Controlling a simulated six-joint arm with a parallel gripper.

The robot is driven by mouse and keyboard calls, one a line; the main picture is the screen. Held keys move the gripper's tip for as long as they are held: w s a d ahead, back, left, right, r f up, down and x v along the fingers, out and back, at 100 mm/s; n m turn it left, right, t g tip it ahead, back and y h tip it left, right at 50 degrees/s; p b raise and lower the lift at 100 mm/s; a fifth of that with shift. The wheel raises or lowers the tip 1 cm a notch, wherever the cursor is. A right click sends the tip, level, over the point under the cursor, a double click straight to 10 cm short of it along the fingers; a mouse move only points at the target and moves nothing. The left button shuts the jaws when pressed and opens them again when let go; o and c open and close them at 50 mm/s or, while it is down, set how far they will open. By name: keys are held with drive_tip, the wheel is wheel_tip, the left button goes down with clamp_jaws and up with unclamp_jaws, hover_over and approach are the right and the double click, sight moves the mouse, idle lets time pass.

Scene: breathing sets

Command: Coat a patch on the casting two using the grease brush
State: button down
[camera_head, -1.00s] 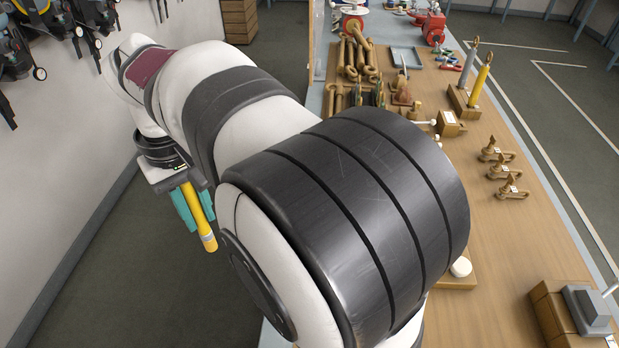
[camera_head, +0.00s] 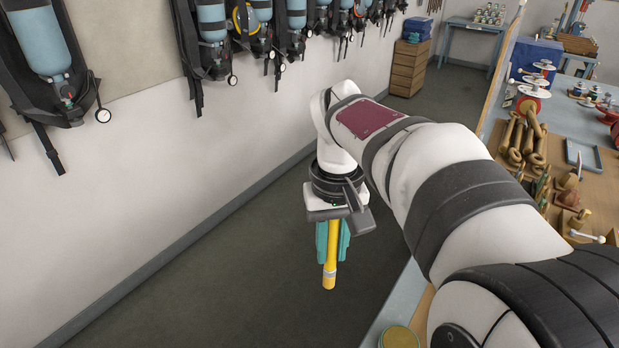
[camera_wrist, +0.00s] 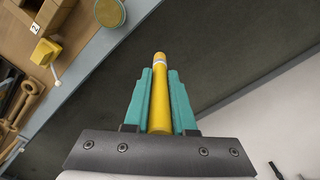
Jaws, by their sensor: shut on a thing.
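My gripper (camera_head: 333,250) has teal fingers and is shut on a yellow cylindrical tool with a pale band near its end, which looks like the grease brush (camera_head: 329,278). The brush hangs down over the floor, left of the bench, apart from everything. In the wrist view, the brush (camera_wrist: 159,85) lies between the two fingers (camera_wrist: 159,100) and its tip points away from the camera. A small white label with a 2 (camera_wrist: 35,28) shows on a brown surface at upper left there. I cannot tell whether it belongs to casting two.
A round green-rimmed tin with yellow-brown contents (camera_head: 399,338) stands at the bench's near edge, also in the wrist view (camera_wrist: 110,12). Brown fittings (camera_head: 522,140) and a blue-grey tray (camera_head: 583,155) lie on the bench. Breathing sets (camera_head: 210,40) hang on the left wall. The floor is free.

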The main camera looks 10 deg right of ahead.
drive_tip(key=w+d+f+m, duration=0.1)
drive_tip(key=w+d+m, duration=0.1)
drive_tip(key=d, duration=0.5)
drive_tip(key=w+d+f+m, duration=0.1)
drive_tip(key=w+d+m, duration=0.1)
drive_tip(key=d, duration=0.6)
drive_tip(key=s+d+f+m, duration=0.2)
drive_tip(key=s+d+m, duration=0.1)
drive_tip(key=d, duration=0.7)
drive_tip(key=s+d+f+m, duration=0.2)
drive_tip(key=s+d+f, duration=0.1)
drive_tip(key=d, duration=0.7)
drive_tip(key=shift+f, duration=3.7)
drive_tip(key=shift+s+a, duration=3.1)
drive_tip(key=shift+a, duration=0.55)
drive_tip(key=shift+w+d, duration=3.25)
drive_tip(key=shift+d, duration=0.05)
wheel_tip(320, 180, up, 8)
drive_tip(key=shift+w, duration=0.1)
